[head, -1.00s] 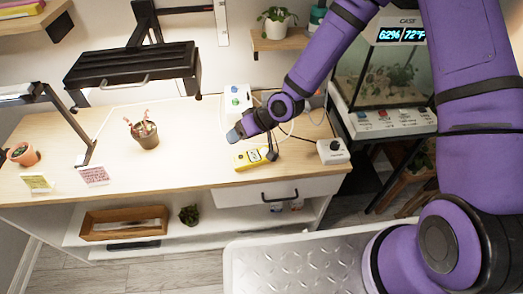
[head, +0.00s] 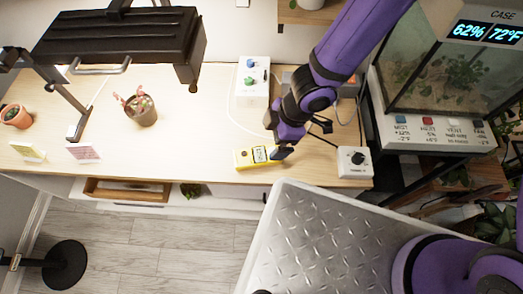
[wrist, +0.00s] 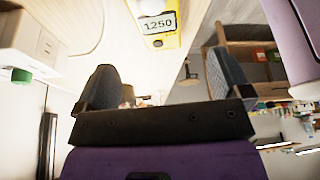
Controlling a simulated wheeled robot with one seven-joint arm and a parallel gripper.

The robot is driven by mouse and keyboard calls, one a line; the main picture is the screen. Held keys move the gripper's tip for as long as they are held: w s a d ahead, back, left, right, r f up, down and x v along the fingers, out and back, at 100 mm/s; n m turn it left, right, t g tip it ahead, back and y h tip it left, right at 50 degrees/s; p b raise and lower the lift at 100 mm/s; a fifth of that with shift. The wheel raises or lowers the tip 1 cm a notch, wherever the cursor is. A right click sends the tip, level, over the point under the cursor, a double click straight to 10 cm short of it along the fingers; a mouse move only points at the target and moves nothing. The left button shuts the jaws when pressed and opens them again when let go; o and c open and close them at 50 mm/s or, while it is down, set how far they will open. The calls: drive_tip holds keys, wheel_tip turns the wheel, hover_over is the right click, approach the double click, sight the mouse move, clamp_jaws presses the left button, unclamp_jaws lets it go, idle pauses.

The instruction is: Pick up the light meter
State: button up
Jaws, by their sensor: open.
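The light meter (head: 243,160) is a yellow device with a grey display, lying on the wooden tabletop near its front edge. In the wrist view its yellow body (wrist: 163,42) and a display reading 1250 show at the top, beyond the fingers and partly cut off. My gripper (head: 281,150) is by the meter's right end in the head view. In the wrist view my gripper (wrist: 163,75) has its two grey fingers wide apart with nothing between them. I cannot tell whether a finger touches the meter.
A white box with knobs (head: 252,82) stands behind the meter. A white box with a black dial (head: 352,160) is to the right, with cables nearby. A potted plant (head: 141,110) stands left under a black lamp (head: 115,38). The tabletop (head: 195,130) left of the meter is clear.

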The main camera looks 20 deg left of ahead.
sight(258, 155)
drive_tip(key=shift+a+x, duration=0.2)
drive_tip(key=shift+x, duration=4.7)
drive_tip(key=shift+r, duration=0.1)
drive_tip(key=shift+c, duration=0.3)
drive_tip(key=c, duration=1)
